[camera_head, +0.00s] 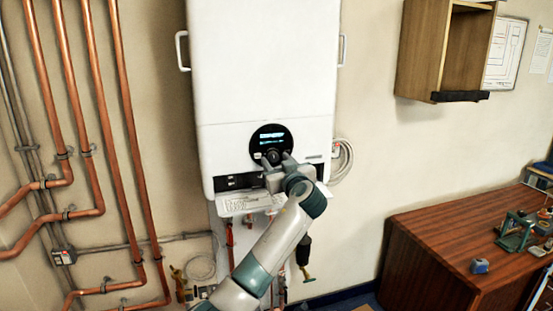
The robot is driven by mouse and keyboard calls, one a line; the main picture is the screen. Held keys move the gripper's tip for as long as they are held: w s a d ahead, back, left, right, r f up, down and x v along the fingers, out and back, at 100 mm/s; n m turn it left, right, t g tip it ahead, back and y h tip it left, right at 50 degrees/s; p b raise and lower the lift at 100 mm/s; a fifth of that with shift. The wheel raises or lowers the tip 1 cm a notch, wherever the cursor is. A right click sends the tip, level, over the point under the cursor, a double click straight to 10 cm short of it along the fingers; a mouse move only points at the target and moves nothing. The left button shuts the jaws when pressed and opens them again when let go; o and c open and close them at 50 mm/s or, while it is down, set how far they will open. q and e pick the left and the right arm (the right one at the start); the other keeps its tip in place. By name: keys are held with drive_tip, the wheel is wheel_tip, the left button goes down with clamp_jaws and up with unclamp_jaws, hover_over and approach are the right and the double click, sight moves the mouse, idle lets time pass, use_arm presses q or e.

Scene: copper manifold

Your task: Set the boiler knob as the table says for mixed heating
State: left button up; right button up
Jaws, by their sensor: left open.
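The white boiler (262,70) hangs on the wall in the middle of the view. A round black dial panel (271,139) with small lit cyan text sits low on its front. My left gripper (272,158) is at the lower part of this panel, in front of the knob area. Its jaws are open, and they and the wrist hide most of the knob, so its setting cannot be read. Whether the fingers touch the knob cannot be told. A pale printed flap (238,204) juts out below the boiler; its print is too small to read. My right gripper is not in view.
Copper pipes (107,120) run down the wall at left. A coiled white hose (342,160) hangs right of the boiler. An open wooden cabinet (420,50) and pinned papers (504,52) are at upper right. A wooden desk (430,245) with small tools stands at lower right.

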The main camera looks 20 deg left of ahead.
use_arm(q)
drive_tip(key=c, duration=1)
drive_tip(key=shift+c, duration=0.2)
drive_tip(key=shift+f+m+b, duration=0.1)
drive_tip(key=shift+m+b, duration=0.2)
drive_tip(key=shift+m, duration=0.1)
drive_tip(key=shift+m+b, duration=0.55)
drive_tip(key=shift+m, duration=0.65)
drive_tip(key=m, duration=0.2)
drive_tip(key=shift+m, duration=1)
